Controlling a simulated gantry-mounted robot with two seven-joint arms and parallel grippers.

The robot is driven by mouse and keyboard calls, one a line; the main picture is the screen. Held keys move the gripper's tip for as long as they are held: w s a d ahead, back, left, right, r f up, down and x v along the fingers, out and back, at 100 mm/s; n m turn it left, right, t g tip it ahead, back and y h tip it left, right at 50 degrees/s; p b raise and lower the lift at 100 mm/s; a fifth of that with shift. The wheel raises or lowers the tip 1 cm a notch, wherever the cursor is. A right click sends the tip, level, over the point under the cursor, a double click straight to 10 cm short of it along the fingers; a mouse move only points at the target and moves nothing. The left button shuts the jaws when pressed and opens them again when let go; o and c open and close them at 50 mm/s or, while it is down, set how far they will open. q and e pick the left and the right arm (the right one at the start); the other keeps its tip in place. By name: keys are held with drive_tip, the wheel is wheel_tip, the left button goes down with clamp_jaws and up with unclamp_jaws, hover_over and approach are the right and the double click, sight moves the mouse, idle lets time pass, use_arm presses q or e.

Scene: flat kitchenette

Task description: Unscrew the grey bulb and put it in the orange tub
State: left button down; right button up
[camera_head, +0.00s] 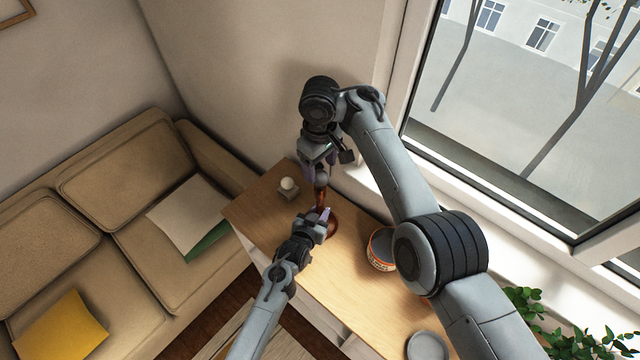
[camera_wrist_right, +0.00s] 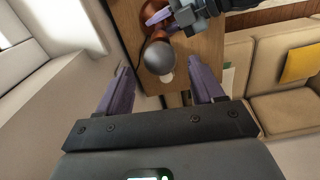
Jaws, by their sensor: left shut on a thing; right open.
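The grey bulb (camera_head: 321,179) sits at the top of a copper-brown lamp (camera_head: 331,226) on the wooden cabinet top. In the right wrist view the round grey bulb (camera_wrist_right: 159,57) is just beyond the fingertips, roughly centred between them. My right gripper (camera_head: 321,168) is open above the bulb; its two purple fingers (camera_wrist_right: 160,72) are spread wide and seem clear of it. My left gripper (camera_head: 324,214) is shut on the lamp below the bulb. The orange tub (camera_head: 373,262) stands right of the lamp, partly hidden by my right arm.
A white bulb (camera_head: 287,183) stands in a small holder left of the lamp. A grey round dish (camera_head: 427,346) lies near the cabinet's front. The window (camera_head: 520,110) and its sill border the right; a sofa (camera_head: 120,220) is at left. Wood between tub and dish is mostly clear.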

sight(320, 184)
drive_tip(key=m, duration=0.2)
drive_tip(key=shift+d+m, duration=0.1)
drive_tip(key=shift+m, duration=0.2)
drive_tip(key=shift+w+d+r+m, duration=0.1)
drive_tip(key=shift+w+r+m, duration=0.05)
drive_tip(key=shift+m, duration=0.4)
drive_tip(key=shift+w+d+r+m, duration=0.1)
drive_tip(key=shift+m, duration=0.45)
drive_tip(key=w+d+r+m, duration=0.1)
drive_tip(key=w+r+m, duration=0.1)
drive_tip(key=m, duration=0.8)
drive_tip(key=w+d+r+m, duration=0.1)
drive_tip(key=r+m, duration=0.2)
drive_tip(key=m, duration=0.8)
drive_tip(key=s+a+f+m, duration=0.1)
drive_tip(key=m, duration=0.2)
drive_tip(key=s+f+m, duration=0.1)
drive_tip(key=f+m, duration=0.1)
drive_tip(key=m, duration=0.1)
drive_tip(key=s+a+f+m, duration=0.1)
drive_tip(key=f+m, duration=0.1)
drive_tip(key=m, duration=0.1)
drive_tip(key=shift+s+a+m, duration=0.15)
drive_tip(key=shift+a+m, duration=0.15)
drive_tip(key=shift+s+f, duration=0.1)
drive_tip(key=shift+f, duration=4.15)
